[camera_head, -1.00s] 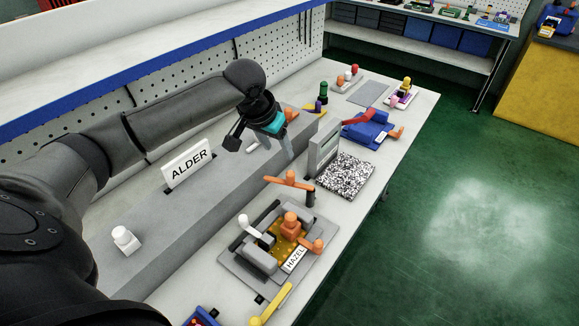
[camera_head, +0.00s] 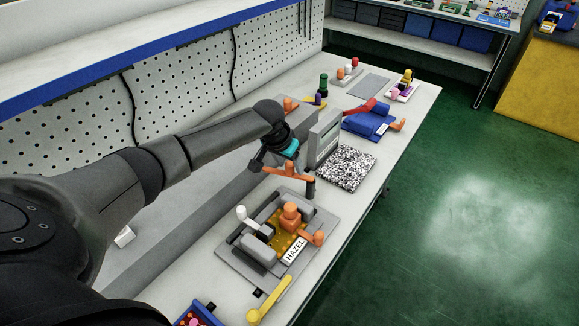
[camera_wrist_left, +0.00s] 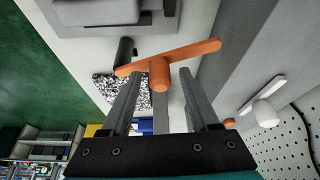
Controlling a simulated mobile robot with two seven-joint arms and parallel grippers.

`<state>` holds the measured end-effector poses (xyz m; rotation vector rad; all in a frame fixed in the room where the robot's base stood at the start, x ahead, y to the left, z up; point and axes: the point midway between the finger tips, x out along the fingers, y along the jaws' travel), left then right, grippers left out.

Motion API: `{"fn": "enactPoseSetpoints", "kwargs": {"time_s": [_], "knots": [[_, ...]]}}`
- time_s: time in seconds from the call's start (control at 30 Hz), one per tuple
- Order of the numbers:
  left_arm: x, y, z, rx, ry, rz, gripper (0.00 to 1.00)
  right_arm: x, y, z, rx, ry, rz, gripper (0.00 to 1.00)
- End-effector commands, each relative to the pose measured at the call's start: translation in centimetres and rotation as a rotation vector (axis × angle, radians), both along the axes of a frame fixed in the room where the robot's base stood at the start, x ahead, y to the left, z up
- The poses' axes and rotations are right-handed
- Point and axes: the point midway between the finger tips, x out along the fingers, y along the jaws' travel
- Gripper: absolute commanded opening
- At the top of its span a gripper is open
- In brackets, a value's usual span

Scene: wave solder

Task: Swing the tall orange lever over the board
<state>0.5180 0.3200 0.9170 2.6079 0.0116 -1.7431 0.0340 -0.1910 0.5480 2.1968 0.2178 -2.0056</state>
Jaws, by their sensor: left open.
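The tall orange lever (camera_head: 294,172) is a flat bar on a dark upright post (camera_head: 310,187), at the back corner of the grey fixture labelled HAZEL (camera_head: 294,251). The amber board (camera_head: 289,229) lies in that fixture, and the bar points away from it, to the back left. My left gripper (camera_wrist_left: 160,78) is open at the lever. In the left wrist view the lever's bar (camera_wrist_left: 195,49) crosses beyond the fingertips, and its round orange knob (camera_wrist_left: 159,75) sits between the two fingers, with no clear grip. In the head view my wrist hides part of the lever.
A grey panel box (camera_head: 325,138) and a speckled block (camera_head: 346,168) stand just behind the post. The fixture also carries a white-knobbed lever (camera_head: 242,213) and a shorter orange handle (camera_head: 318,238). A yellow handle (camera_head: 270,300) lies in front. A blue fixture (camera_head: 368,122) is farther back.

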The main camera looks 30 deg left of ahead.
Motion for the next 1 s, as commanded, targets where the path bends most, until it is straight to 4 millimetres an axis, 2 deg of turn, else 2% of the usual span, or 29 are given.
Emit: {"fn": "enactPoseSetpoints", "kwargs": {"time_s": [0.37, 0.9, 1.0], "knots": [[0.21, 0.01, -0.45, 0.001, -0.001, 0.000, 0.61, 0.10, 0.56, -0.13, 0.008, -0.002, -0.001, 0.50], [0.18, 0.01, -0.44, 0.000, 0.000, 0.000, 0.03, 0.11, 0.51, -0.13, 0.007, -0.003, -0.001, 0.50], [0.17, 0.02, -0.45, 0.000, 0.000, 0.000, 0.00, 0.11, 0.48, -0.13, 0.007, -0.003, 0.000, 0.50]]}}
